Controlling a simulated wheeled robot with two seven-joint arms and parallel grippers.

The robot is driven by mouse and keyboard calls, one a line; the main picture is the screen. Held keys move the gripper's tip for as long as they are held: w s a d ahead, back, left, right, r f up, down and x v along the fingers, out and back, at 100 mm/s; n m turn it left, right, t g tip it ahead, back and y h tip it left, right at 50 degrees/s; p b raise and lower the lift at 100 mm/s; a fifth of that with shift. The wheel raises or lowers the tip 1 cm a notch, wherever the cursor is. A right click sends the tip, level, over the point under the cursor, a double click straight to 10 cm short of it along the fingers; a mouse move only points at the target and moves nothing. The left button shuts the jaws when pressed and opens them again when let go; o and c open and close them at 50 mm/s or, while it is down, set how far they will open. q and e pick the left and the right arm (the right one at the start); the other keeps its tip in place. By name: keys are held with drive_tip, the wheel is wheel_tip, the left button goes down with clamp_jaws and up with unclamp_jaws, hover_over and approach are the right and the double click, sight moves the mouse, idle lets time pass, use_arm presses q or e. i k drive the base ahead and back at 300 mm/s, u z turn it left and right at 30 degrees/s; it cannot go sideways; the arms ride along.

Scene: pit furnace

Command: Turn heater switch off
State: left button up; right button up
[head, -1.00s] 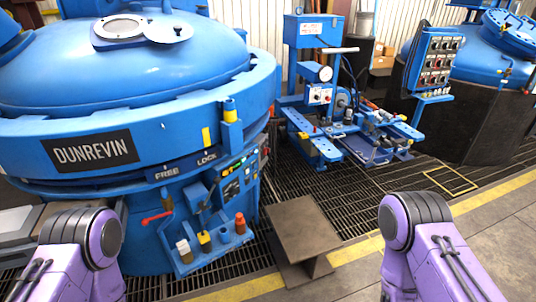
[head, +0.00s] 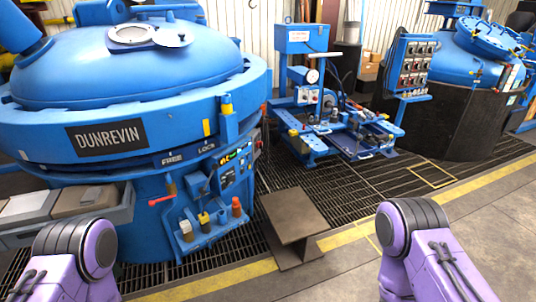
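A dark control panel (head: 236,167) with small lit marks is on the front of the blue DUNREVIN furnace (head: 150,150) at the left. Another panel, a blue switch box (head: 411,62) with several rows of switches, stands on a post at the upper right, in front of a second furnace. Which switch is the heater switch is too small to read. My two purple arms show at the lower left and lower right. Neither gripper is in the picture.
A brown metal stand (head: 290,215) is on the grating in front of the furnace. A blue machine bench (head: 335,130) stands behind it. A grey tray (head: 70,212) is at the left. A yellow floor line (head: 345,236) crosses the floor, with clear concrete at the right.

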sight(259, 143)
drive_tip(key=z, duration=0.65)
drive_tip(key=i, duration=0.55)
drive_tip(key=z, duration=0.95)
drive_tip(key=i, duration=1.8)
drive_tip(key=u, duration=0.9)
drive_tip(key=i, duration=0.8)
drive_tip(key=u, duration=0.75)
